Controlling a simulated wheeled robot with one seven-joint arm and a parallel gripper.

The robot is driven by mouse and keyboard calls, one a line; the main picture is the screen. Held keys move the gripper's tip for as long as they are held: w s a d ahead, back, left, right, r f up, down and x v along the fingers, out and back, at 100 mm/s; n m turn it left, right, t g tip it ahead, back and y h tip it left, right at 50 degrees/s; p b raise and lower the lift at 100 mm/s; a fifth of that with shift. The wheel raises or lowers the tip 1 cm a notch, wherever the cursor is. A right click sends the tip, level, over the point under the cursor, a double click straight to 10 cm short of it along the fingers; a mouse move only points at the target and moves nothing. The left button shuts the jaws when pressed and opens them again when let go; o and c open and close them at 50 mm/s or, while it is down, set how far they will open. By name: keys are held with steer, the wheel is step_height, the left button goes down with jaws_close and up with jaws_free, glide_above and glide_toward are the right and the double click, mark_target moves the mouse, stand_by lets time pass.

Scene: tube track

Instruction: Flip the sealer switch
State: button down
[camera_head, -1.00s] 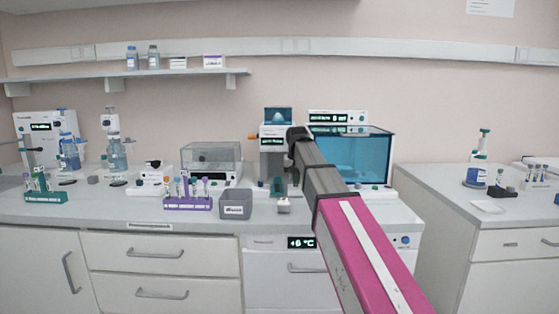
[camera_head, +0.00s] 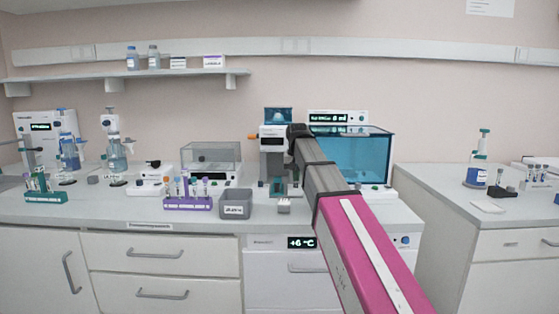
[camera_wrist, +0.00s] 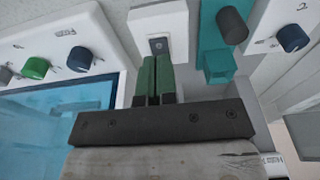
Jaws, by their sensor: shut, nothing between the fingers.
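In the wrist view a pale box carries a small dark switch (camera_wrist: 158,45) on its face, seen close up. My gripper (camera_wrist: 155,60) has green fingers, held together and empty. Their tips are right at the lower edge of the switch plate; I cannot tell whether they touch it. In the head view the grey and white bench device (camera_head: 272,140) with an orange knob stands behind my arm, partly hidden by it. My fingers are not clear in that view.
The blue water bath (camera_head: 362,158) stands right of my arm; its knobs (camera_wrist: 80,59) show in the wrist view. A teal part with a dark knob (camera_wrist: 232,26) is close beside my fingers. A grey bin (camera_head: 236,210) and purple rack (camera_head: 188,203) stand left.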

steer(key=shift+r, duration=2.55)
